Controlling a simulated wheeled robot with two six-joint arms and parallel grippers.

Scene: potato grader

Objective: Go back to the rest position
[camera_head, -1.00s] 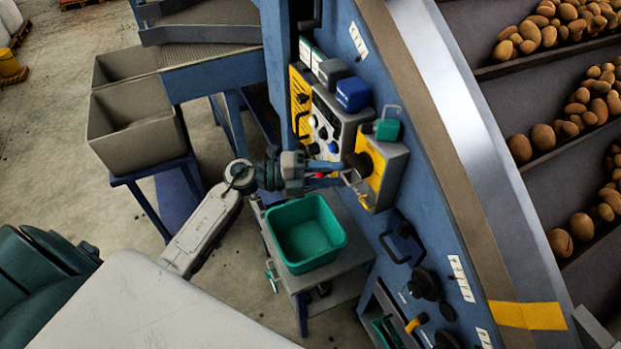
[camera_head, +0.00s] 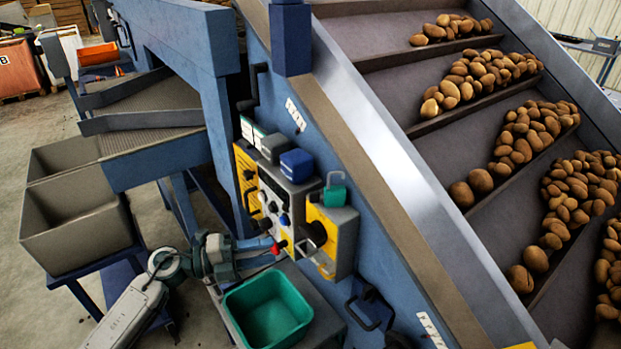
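My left arm comes in from the lower left. Its gripper (camera_head: 272,253) is beside the yellow and grey control boxes on the blue machine frame. Its two fingers look apart, and I see nothing held between them. A small red part (camera_head: 278,248) of the panel shows at the fingertips; whether they touch it I cannot tell. The grey control panel (camera_head: 282,200) has a blue box on top. The yellow-faced box (camera_head: 331,235) with a green padlock-like part (camera_head: 335,190) is to the right of the gripper. My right gripper is out of view.
An empty green bin (camera_head: 268,310) stands on a low stand just below the gripper. Grey crates (camera_head: 75,225) stand at left. The sloped conveyor (camera_head: 480,205) with many potatoes fills the right. Some open floor shows between the crates and the arm.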

